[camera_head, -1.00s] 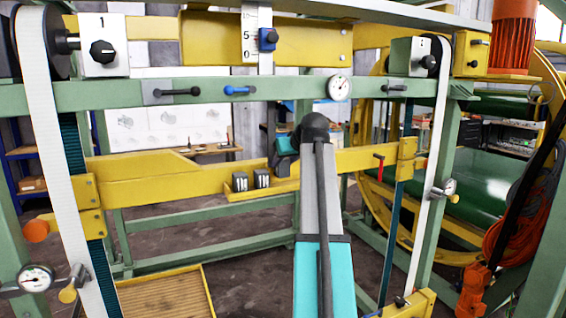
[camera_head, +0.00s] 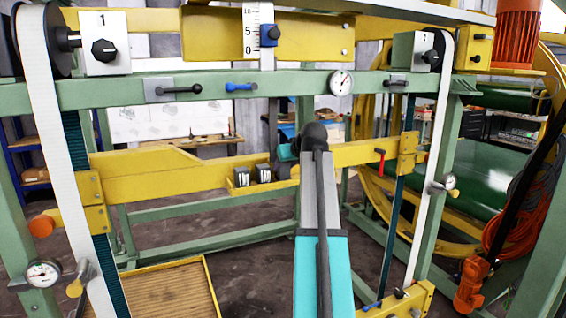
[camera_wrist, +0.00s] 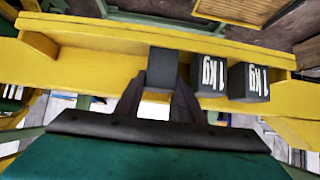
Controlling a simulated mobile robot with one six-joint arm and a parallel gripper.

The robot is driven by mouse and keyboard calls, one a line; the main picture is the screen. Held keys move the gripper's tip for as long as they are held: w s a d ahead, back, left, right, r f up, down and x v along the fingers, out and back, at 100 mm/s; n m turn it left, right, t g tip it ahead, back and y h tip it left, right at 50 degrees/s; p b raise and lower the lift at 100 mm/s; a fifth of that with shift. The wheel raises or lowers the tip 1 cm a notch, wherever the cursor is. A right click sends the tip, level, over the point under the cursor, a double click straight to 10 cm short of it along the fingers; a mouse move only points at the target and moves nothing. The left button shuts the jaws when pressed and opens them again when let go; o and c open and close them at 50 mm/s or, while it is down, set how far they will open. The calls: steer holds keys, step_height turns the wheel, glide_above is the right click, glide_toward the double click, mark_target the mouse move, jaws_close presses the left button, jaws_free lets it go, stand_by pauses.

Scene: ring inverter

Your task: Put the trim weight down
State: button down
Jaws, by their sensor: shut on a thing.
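In the wrist view my gripper (camera_wrist: 164,88) is shut on the trim weight (camera_wrist: 163,66), a plain dark grey block. The held weight is over the yellow shelf (camera_wrist: 105,66), left of two dark weights marked 1kg. Whether it touches the shelf I cannot tell. The middle 1kg weight (camera_wrist: 210,75) is close beside it, with a narrow gap. The outer 1kg weight (camera_wrist: 248,82) stands further right. In the head view, the two weights (camera_head: 241,178) show on the shelf (camera_head: 240,190), while my arm hides the gripper and the held weight.
A yellow beam (camera_head: 140,184) runs behind a green frame rail (camera_head: 300,88) with knobs and a dial gauge (camera_head: 341,83). White belts hang at left and right. In the wrist view, bare shelf lies left of the held weight, up to a raised yellow end.

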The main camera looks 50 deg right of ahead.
stand_by(0.3)
steer(key=c, duration=1.2)
jaws_free()
steer(key=shift+s+r, duration=0.1)
steer(key=shift+s, duration=0.05)
steer(key=shift+b+v, duration=1.65)
steer(key=shift+v, duration=4.3)
